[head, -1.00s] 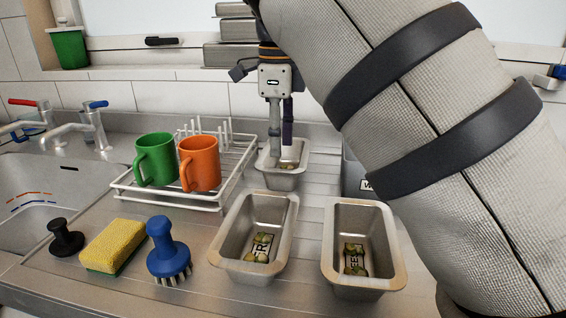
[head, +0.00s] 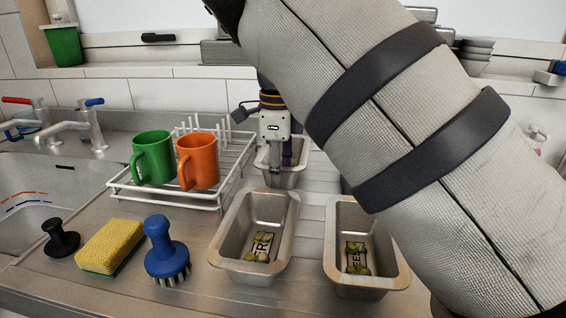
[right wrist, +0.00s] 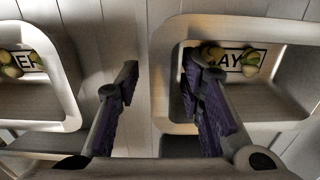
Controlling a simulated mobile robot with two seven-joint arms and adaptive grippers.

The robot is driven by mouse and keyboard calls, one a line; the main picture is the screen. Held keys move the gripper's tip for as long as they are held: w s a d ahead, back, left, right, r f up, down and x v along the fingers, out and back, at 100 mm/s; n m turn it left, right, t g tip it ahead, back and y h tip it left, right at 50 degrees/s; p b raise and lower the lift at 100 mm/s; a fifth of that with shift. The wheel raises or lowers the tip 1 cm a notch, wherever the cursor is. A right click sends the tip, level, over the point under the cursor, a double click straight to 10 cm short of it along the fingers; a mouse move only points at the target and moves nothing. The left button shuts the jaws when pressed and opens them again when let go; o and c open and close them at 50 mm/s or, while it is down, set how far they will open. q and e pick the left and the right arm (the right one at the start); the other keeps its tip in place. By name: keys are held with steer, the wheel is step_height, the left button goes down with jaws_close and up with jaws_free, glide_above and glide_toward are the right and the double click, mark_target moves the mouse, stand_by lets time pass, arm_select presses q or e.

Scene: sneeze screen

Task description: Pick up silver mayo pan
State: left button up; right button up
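The silver mayo pan (head: 281,181) stands on the steel counter behind the two front pans, partly hidden by my right gripper (head: 278,158). In the right wrist view, the mayo pan (right wrist: 284,113) shows a label reading "AY" with green-and-pale pieces on it. The right gripper (right wrist: 158,78) is open there, one purple-padded finger inside the pan and the other outside, with the pan's side wall between them. The fingers look apart from the wall. My left gripper is not in view.
Two similar pans (head: 225,250) (head: 380,278) stand in front. A white rack (head: 222,206) holds a green mug (head: 152,158) and an orange mug (head: 197,162). A sponge (head: 110,246), a blue brush (head: 166,250) and a black knob (head: 61,240) lie near the sink.

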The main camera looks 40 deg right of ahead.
jaws_close()
steer(key=shift+r+p, duration=0.35)
steer(key=shift+r, duration=2.2)
